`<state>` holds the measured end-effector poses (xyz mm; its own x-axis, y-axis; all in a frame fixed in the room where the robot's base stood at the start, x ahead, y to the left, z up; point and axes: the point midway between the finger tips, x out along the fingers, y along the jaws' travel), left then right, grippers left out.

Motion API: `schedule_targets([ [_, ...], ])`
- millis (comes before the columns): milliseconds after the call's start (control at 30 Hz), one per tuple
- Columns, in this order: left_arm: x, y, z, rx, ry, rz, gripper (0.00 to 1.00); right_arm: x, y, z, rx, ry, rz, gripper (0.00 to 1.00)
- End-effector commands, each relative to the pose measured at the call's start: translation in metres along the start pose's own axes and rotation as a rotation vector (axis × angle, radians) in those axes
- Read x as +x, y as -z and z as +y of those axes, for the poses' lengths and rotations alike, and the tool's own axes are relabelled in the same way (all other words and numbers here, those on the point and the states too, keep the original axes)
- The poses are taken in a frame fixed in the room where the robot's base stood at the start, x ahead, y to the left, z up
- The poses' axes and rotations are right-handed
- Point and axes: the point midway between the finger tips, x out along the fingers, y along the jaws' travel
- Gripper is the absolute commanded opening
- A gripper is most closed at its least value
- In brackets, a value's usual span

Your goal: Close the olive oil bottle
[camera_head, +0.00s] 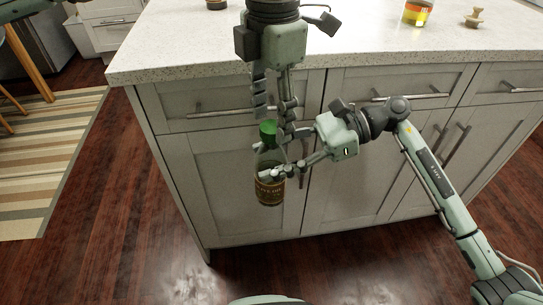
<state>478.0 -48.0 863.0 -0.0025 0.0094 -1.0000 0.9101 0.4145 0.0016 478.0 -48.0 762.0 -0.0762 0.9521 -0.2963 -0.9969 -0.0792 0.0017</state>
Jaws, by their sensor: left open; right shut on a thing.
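The olive oil bottle (269,188) is dark green with a dark label and stands about upright in the air before the cabinet doors. A bright green cap (268,128) shows at its top; I cannot tell how firmly it sits. My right gripper (268,160) comes from the right and is shut on the bottle around its upper body, with fingers partly covering it. My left gripper (275,115) points down from above, its fingers open close around or beside the cap. I cannot tell whether they touch the cap.
The white speckled counter (180,40) is just behind my grippers, with grey cabinets (350,175) and handles below. A jar (416,13) and a small wooden object (474,18) stand at the back right of the counter. A striped rug (45,165) lies on the wooden floor at left.

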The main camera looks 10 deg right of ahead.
Motion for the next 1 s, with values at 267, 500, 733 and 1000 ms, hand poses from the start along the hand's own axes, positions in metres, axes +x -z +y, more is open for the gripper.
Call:
schedule_targets([
  [267, 0.0111, 0.0001, 0.0000, 0.000, 0.000, 0.000, 0.51, -0.0002, -0.0013, -0.0002, -0.002, 0.001, -0.002, 0.00],
  [500, 0.0108, 0.0001, -0.0001, 0.000, 0.000, 0.000, 0.43, -0.0002, -0.0013, -0.0002, -0.002, 0.001, -0.002, 0.00],
  [733, 0.0105, 0.0000, 0.0000, 0.000, -0.001, 0.000, 0.14, -0.0003, -0.0013, -0.0002, -0.002, 0.001, -0.002, 0.00],
  [1000, 0.0105, 0.0000, 0.0001, 0.010, -0.001, 0.000, 0.00, -0.0002, -0.0012, -0.0001, -0.002, 0.000, -0.002, 0.00],
])
